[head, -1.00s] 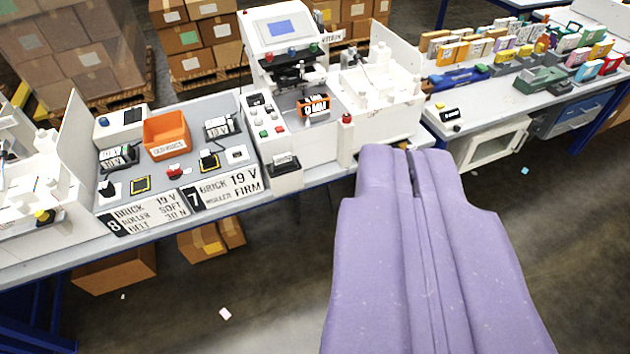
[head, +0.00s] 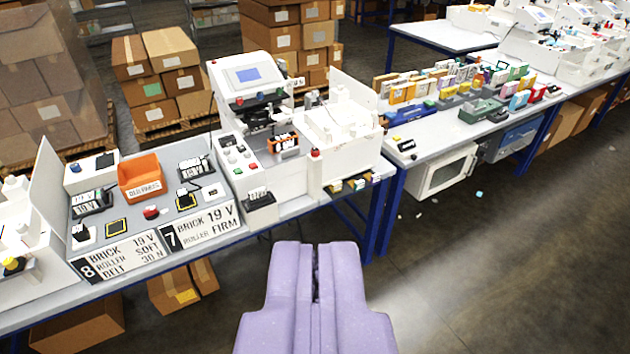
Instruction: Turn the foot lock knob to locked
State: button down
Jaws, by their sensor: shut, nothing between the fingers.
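My gripper (head: 316,252) is purple, shut and empty. It is over the open floor in front of the bench, apart from everything on it. A white machine (head: 236,84) with a blue screen stands on the bench beyond my gripper, up and to the left. I cannot make out which part is the foot lock knob. A small red knob (head: 315,153) shows at the machine's right side, and a yellow knob (head: 12,264) shows at the far left. Neither has a readable lock mark.
An orange bin (head: 140,180) and label plates (head: 197,228) are on the bench left of the machine. A second table (head: 430,140) on the right bears colored boxes, with a white open-fronted box (head: 441,172) below. Cartons (head: 183,292) lie under the bench. The floor (head: 480,270) at right is mostly clear.

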aim_at(314, 152)
jog(key=i+l, duration=0.15)
jog(key=i, duration=1.25)
jog(key=i+l+z, duration=0.15)
jog(key=i, duration=1.3)
